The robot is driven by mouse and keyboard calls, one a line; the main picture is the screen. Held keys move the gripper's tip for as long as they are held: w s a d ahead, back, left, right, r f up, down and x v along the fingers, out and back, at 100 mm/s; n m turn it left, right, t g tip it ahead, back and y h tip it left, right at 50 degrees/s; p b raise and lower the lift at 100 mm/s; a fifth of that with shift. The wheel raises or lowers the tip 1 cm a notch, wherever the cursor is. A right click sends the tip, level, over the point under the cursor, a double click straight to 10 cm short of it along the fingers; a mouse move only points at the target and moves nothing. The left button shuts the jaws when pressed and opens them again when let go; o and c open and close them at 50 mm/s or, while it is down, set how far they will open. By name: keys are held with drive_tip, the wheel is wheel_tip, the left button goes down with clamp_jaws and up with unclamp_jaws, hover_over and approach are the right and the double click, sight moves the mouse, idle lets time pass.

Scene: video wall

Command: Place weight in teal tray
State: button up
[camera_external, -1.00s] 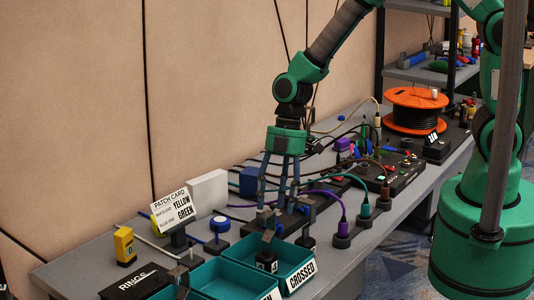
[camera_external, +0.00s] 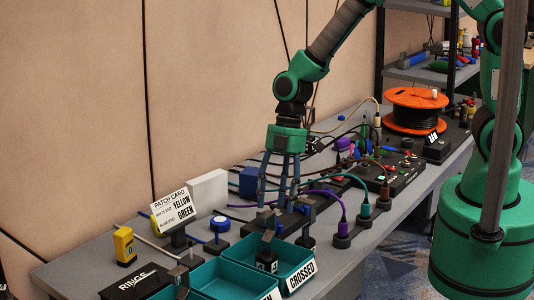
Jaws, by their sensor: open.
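A patch card (camera_external: 173,208), a yellow device (camera_external: 124,245) and a blue-topped knob (camera_external: 219,226) stand to the left. Purple, teal and brown cables (camera_external: 341,205) plug in at the right, near an orange cable reel (camera_external: 413,98). The wall runs close behind.

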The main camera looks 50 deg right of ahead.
drive_tip(key=s+d+r+m+t, duration=0.1)
drive_tip(key=d+r+m, duration=0.2)
drive_tip(key=d+r, duration=0.55)
drive_tip(key=s+d+r+m+t, duration=0.2)
drive_tip(key=d+r+m, duration=0.3)
drive_tip(key=r, duration=0.7)
drive_tip(key=s+d+r+m+t+h, duration=0.1)
drive_tip(key=s+d+r+m, duration=0.3)
drive_tip(key=d, duration=0.5)
drive_tip(key=s+d+r+m+t+h, duration=0.2)
drive_tip(key=s+d+r+m, duration=0.2)
drive_tip(key=s+d+r, duration=0.4)
drive_tip(key=s+d, duration=0.1)
drive_tip(key=s, duration=0.2)
drive_tip(key=shift+s+r+h, duration=0.15)
drive_tip(key=shift+r+h, duration=0.15)
